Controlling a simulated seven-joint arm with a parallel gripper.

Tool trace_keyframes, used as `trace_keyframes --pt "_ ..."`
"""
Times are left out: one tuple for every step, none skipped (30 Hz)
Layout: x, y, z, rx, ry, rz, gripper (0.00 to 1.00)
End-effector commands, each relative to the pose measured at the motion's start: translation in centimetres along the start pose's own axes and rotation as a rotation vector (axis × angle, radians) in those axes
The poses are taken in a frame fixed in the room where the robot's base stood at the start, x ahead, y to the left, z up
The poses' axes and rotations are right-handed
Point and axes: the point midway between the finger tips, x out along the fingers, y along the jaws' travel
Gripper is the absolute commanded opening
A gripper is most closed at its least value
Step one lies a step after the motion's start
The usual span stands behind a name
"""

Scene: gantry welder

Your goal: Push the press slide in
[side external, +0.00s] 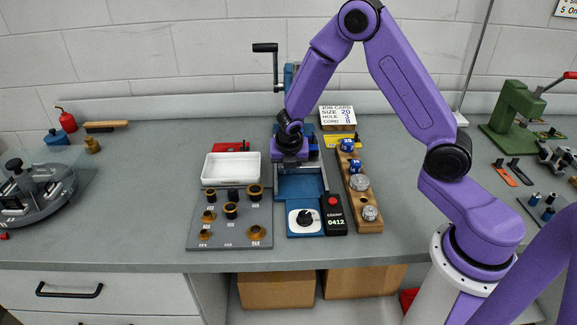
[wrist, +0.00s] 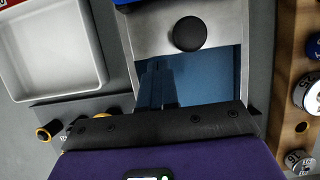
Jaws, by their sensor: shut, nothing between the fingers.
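The press (side external: 300,187) stands mid-bench in the side view, with a blue bed between grey metal rails. In the wrist view, its slide is a grey metal plate (wrist: 150,35) with a round black knob (wrist: 190,34). The plate lies at the far end of the blue bed (wrist: 208,88). My gripper (wrist: 157,72) is shut and empty, pointing down over the bed. Its tips appear just on the near side of the plate's edge, left of the knob; I cannot tell whether they touch. In the side view, my gripper (side external: 289,160) covers the slide.
A white tray (side external: 231,169) and a grey board (side external: 230,238) with several dark and brass parts stand left of the press. A wooden block (side external: 366,200) with several round pieces stands close on the right. A dial box (side external: 305,221) and a black 0412 box (side external: 335,222) sit in front.

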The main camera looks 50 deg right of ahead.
Motion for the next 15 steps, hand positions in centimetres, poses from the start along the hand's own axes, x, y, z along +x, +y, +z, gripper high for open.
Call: trace_keyframes --pt "0.0 0.0 0.1 0.001 0.000 0.000 0.00" --pt "0.0 0.0 0.1 0.001 0.000 0.000 0.00" --pt "0.0 0.0 0.0 0.001 0.000 0.000 0.00" --pt "0.0 0.0 0.0 0.001 0.000 0.000 0.00" --pt "0.0 0.0 0.0 0.001 0.000 0.000 0.00" --pt "0.0 0.0 0.0 0.001 0.000 0.000 0.00" --pt "0.0 0.0 0.0 0.001 0.000 0.000 0.00" --pt "0.0 0.0 0.1 0.001 0.000 0.000 0.00" --pt "0.1 0.0 0.2 0.002 0.000 0.000 0.00" --pt "0.1 0.0 0.3 0.002 0.000 0.000 0.00" --pt "0.2 0.1 0.6 0.003 -0.001 0.000 0.00" --pt "0.4 0.1 1.0 0.004 -0.001 0.000 0.00" --pt "0.5 0.1 1.4 0.006 0.000 -0.001 0.00" --pt "0.7 0.1 1.8 0.006 0.000 -0.001 0.00" --pt "0.9 0.1 2.3 0.005 0.000 -0.001 0.00"
